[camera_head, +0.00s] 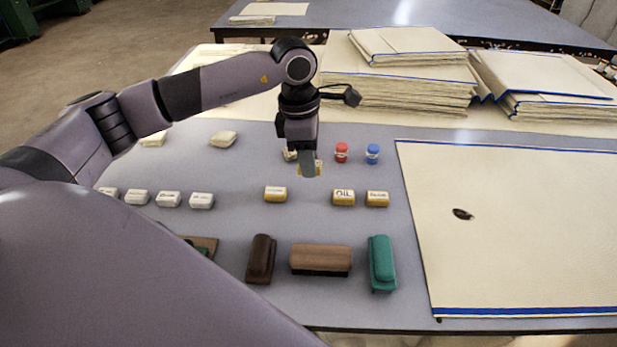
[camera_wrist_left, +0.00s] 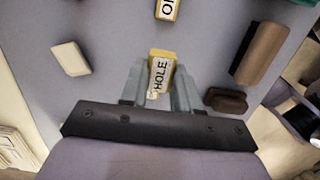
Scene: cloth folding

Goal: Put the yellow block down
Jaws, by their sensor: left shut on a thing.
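My left gripper (camera_head: 309,172) is above the grey table's middle, fingers pointing down. It is shut on a yellow block, mostly hidden behind a finger in the head view. In the left wrist view the yellow block (camera_wrist_left: 160,74) sits between the two fingertips of the left gripper (camera_wrist_left: 157,88), its white label reading "HOLE". I cannot tell how far it is above the table. My right gripper is not in view.
Other yellow blocks (camera_head: 276,194), (camera_head: 344,198) and (camera_head: 377,199) stand nearer in a row, with white blocks (camera_head: 169,199) to their left. A red bottle (camera_head: 342,152) and a blue bottle (camera_head: 373,154) stand right of the gripper. A cloth (camera_head: 530,230) with a dark spot lies right.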

